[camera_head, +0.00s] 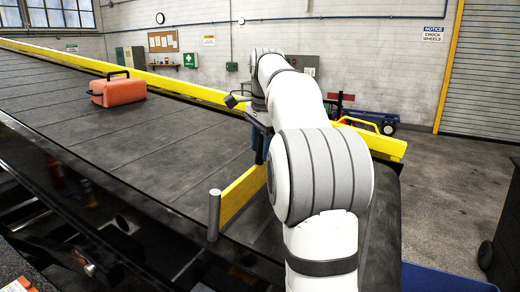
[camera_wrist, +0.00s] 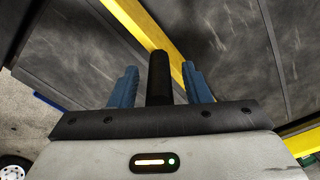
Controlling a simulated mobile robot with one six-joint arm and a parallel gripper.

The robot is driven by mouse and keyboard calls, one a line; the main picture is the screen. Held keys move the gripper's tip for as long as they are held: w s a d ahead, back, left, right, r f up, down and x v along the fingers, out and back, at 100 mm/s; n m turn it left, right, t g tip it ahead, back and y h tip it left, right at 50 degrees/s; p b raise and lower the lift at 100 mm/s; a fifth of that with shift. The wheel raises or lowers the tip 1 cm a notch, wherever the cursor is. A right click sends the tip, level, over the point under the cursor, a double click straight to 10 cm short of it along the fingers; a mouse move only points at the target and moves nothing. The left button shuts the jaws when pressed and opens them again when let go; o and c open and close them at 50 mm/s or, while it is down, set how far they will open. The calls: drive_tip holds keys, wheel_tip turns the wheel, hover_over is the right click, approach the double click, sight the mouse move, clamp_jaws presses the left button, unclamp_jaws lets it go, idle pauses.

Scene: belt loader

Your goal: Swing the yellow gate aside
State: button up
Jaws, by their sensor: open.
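The yellow gate (camera_head: 240,194) is a bar running from a grey post (camera_head: 214,215) at the belt's near edge, across the belt, to behind my arm, where its far part is hidden. In the wrist view the gate (camera_wrist: 147,27) runs diagonally past my fingertips. A dark upright handle (camera_wrist: 160,75) stands in front of it, between my two blue fingers. My gripper (camera_wrist: 160,82) is open, with a gap visible on each side of the handle. In the head view my gripper (camera_head: 262,143) is partly hidden by my arm, low over the belt.
An orange suitcase (camera_head: 118,91) lies on the dark sloping belt (camera_head: 180,120), up the slope to the left. A yellow rail (camera_head: 200,91) lines the belt's far side. A blue cart (camera_head: 375,118) stands beyond it. Open floor (camera_head: 445,170) lies to the right.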

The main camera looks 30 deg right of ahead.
drive_tip(key=shift+f, duration=0.45)
drive_tip(key=shift+c, duration=0.2)
clamp_jaws()
